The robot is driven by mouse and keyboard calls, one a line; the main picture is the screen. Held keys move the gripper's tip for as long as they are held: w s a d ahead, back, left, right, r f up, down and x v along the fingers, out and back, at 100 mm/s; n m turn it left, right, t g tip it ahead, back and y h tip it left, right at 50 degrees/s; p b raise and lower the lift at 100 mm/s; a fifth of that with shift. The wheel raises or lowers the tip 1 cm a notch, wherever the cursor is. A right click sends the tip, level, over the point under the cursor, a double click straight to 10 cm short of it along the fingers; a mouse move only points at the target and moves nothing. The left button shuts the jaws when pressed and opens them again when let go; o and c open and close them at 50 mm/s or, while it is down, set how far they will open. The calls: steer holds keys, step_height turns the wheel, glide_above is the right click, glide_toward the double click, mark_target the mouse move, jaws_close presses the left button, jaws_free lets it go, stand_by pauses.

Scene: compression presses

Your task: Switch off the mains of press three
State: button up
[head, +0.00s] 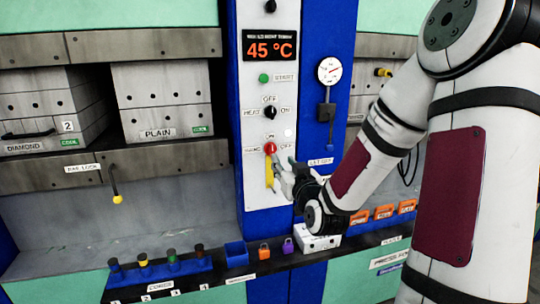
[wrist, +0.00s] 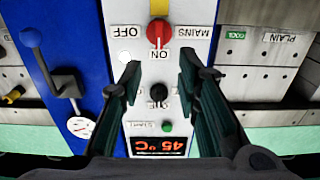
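The red mains knob (head: 270,148) is on the white control panel (head: 258,205) of the blue column, with ON above it, OFF to its right and MAINS to its left. The wrist view shows the panel upside down; there the red knob (wrist: 158,33) has its white mark toward ON. My gripper (head: 279,170) is in front of the panel, close to the knob and just below it in the head view. In the wrist view my gripper (wrist: 158,66) has its fingers apart with nothing between them, short of the knob. I cannot read a press number on this panel.
The black heat knob (head: 264,112), green start button (head: 264,78) and 45 °C display (head: 270,49) are above. A dial (head: 329,71) and lever (head: 326,112) are to the right. Padlocks (head: 288,245) and a rack of coloured pegs (head: 160,272) are on the ledge below.

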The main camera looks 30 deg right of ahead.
mark_target(273, 148)
steer(key=x, duration=1)
steer(key=shift+w+d, duration=0.1)
jaws_close()
